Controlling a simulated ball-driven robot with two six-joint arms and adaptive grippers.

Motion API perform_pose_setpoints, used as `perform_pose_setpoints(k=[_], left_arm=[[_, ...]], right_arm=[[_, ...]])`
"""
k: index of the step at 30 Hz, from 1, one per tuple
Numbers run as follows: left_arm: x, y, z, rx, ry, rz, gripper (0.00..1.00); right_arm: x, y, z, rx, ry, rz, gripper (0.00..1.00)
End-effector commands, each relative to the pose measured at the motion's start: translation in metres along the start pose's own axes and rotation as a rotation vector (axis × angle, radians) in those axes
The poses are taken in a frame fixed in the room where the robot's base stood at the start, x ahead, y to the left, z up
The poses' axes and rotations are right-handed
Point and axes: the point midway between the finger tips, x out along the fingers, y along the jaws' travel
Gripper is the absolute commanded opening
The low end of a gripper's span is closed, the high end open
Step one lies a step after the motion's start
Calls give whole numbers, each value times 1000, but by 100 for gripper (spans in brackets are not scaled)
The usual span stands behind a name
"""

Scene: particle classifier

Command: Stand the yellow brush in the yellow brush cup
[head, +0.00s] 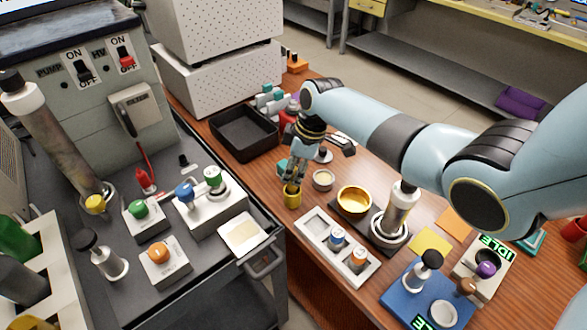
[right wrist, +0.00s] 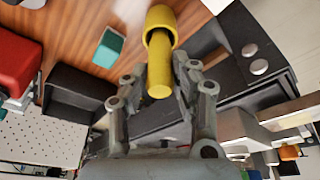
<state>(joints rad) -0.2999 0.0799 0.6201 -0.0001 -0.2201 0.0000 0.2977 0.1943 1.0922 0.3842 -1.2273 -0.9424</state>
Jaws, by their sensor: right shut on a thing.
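My right gripper (head: 294,178) points down at the yellow brush cup (head: 292,197) on the wooden bench, next to the bench's left edge. It is shut on the yellow brush (right wrist: 159,82), whose handle end shows between the fingers in the right wrist view. There the brush lines up with the yellow cup (right wrist: 165,17), and its far end appears to be within the cup's mouth. How deep it sits, and whether it touches the bottom, I cannot tell. In the head view the fingers hide most of the brush. My left gripper is not in view.
A small round dish (head: 323,180) and a golden bowl (head: 354,200) stand just right of the cup. A white holder (head: 318,226) with small jars is in front. A black tray (head: 243,134) lies behind. The grey cart (head: 258,256) borders the bench on the left.

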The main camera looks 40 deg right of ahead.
Motion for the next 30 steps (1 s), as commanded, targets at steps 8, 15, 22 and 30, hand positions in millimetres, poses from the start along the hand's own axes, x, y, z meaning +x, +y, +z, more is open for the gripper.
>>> perform_pose_setpoints(k=[8,15,22,30], left_arm=[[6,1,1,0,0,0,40],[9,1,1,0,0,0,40],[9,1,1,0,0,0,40],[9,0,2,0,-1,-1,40]], right_arm=[[8,0,2,0,0,0,0],[12,0,3,0,0,0,30],[11,0,3,0,0,0,53],[9,0,3,0,1,1,53]])
